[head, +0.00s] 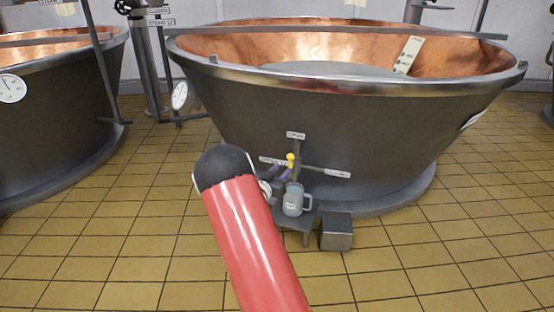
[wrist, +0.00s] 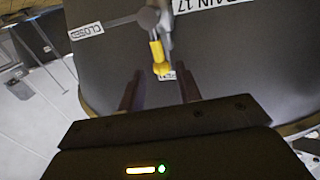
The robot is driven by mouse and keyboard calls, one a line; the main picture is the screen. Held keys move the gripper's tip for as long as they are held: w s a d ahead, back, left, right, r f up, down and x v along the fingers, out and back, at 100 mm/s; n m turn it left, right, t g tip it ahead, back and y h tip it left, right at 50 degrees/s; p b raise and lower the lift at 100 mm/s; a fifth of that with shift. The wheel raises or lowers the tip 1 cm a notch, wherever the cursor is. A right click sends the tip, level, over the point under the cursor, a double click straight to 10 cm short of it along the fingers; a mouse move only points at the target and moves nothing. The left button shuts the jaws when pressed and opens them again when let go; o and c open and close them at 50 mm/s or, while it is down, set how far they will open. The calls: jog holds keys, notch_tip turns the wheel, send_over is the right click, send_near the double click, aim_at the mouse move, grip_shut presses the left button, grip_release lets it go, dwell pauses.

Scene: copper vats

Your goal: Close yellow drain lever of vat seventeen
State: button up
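The large copper-lined vat (head: 350,120) stands in the middle of the head view. Its yellow drain lever (head: 291,159) is low on the front, among several white labels. In the wrist view the yellow lever (wrist: 158,55) points down towards a partly hidden label (wrist: 167,75). A "CLOSED" label (wrist: 86,31) is to its left, and a label reading "…AIN 17" (wrist: 205,4) is above it. My gripper (wrist: 160,73) is open, its fingers apart on either side of the lever's tip. I cannot tell whether they touch it. In the head view my red arm hides part of this area.
A grey mug (head: 293,200) stands on a small stand (head: 296,222) below the lever. A dark box (head: 336,232) is on the floor to the right. Another vat (head: 55,120) stands at the left. The tiled floor (head: 440,265) in front is clear.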

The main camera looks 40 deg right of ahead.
aim_at(290, 162)
jog(key=x, duration=0.7)
jog(key=shift+d, duration=0.25)
jog(key=shift+w, duration=0.1)
grip_shut()
jog(key=shift+r, duration=0.1)
